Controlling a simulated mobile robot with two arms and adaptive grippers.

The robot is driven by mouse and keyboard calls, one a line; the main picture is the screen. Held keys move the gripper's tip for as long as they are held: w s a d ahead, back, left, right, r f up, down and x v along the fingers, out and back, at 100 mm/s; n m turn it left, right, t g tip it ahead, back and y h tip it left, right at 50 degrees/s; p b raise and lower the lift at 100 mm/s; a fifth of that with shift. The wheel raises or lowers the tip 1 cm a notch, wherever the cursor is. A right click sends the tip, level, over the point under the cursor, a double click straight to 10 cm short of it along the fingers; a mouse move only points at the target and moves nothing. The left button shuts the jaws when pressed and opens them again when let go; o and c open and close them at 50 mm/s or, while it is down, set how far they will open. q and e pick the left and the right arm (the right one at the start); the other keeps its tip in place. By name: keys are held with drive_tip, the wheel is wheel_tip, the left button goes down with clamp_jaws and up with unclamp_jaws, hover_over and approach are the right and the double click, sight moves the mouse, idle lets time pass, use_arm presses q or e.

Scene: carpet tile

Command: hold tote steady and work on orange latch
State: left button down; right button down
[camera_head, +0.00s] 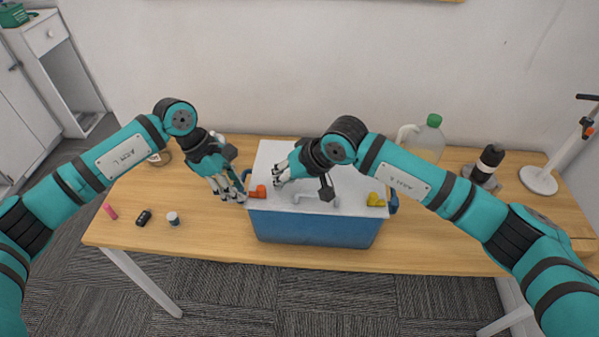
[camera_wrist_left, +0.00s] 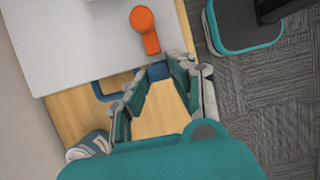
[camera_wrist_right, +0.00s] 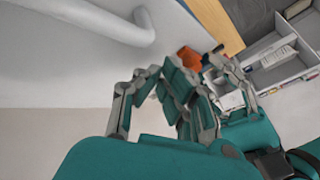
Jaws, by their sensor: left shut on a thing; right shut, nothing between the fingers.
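The blue tote (camera_head: 315,230) with a white lid (camera_head: 262,160) stands on the wooden table. The orange latch (camera_head: 257,191) is at the lid's left front corner; in the left wrist view (camera_wrist_left: 147,30) it has a round knob and a short arm. My left gripper (camera_head: 241,194) is shut on the tote's blue side handle (camera_wrist_left: 102,92) at the left end. My right gripper (camera_head: 277,178) is shut and empty above the lid, just right of the latch. In the right wrist view its fingers partly hide the latch (camera_wrist_right: 188,57). A yellow latch (camera_head: 376,199) is at the right front corner.
A white lid handle (camera_head: 318,196) is raised under my right wrist. A pink item (camera_head: 110,211), a black item (camera_head: 144,217) and a small jar (camera_head: 173,218) lie at front left.

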drive_tip(key=shift+s+a, duration=0.2)
drive_tip(key=shift+a, duration=0.45)
drive_tip(key=shift+a, duration=1.55)
drive_tip(key=shift+d, duration=0.15)
drive_tip(key=shift+w+d, duration=0.15)
drive_tip(key=shift+d, duration=0.2)
drive_tip(key=d, duration=0.1)
drive_tip(key=w+d, duration=0.1)
drive_tip(key=d, duration=0.1)
drive_tip(key=v, duration=1)
drive_tip(key=shift+s, duration=0.1)
